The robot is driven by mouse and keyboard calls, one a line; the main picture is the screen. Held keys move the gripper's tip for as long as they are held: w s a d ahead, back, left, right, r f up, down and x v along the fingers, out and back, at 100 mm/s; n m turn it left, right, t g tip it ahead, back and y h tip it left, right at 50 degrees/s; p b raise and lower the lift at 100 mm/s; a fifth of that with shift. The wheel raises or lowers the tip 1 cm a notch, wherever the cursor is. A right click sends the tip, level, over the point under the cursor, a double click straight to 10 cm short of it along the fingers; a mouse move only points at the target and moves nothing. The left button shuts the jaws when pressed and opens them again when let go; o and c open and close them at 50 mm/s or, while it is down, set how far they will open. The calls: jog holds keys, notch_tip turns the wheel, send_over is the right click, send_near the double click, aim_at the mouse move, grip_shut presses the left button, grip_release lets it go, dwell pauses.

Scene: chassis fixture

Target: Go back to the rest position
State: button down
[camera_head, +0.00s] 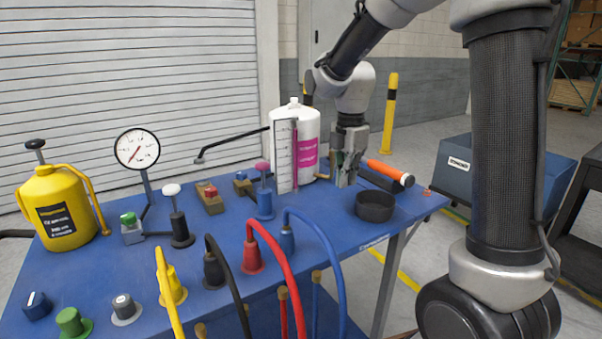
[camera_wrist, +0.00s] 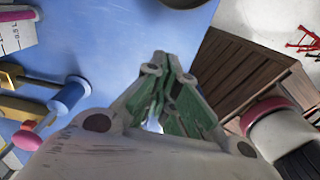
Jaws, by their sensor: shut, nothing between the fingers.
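My gripper (camera_head: 344,178) is near the back right of the blue table (camera_head: 215,262), just right of the white bottle with a pink label (camera_head: 308,135). Its green-padded fingers are drawn together and hold nothing; they show in the middle of the wrist view (camera_wrist: 163,62). The fingers point down close over the table; I cannot tell whether they touch it.
A round black bowl (camera_head: 375,207) stands in front of my gripper. A blue knob post with a pink top (camera_head: 264,195) stands to its left. A yellow canister (camera_head: 58,208) and a dial gauge (camera_head: 137,149) are at the left. Hoses arch over the table's front. A yellow post (camera_head: 390,112) stands behind.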

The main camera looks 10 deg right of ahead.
jog(key=s+d+r+m+t, duration=0.1)
jog(key=s+d+r+m, duration=0.1)
jog(key=s+m, duration=0.5)
jog(key=s+d+r+m+t, duration=0.1)
jog(key=s+d+r+m, duration=0.2)
jog(key=s+m, duration=0.4)
jog(key=s+d+r+m+t, duration=0.2)
jog(key=s+r+m, duration=0.1)
jog(key=s+m, duration=0.4)
jog(key=shift+s+d+m, duration=0.25)
jog(key=shift+s+m, duration=0.15)
jog(key=shift+s, duration=0.8)
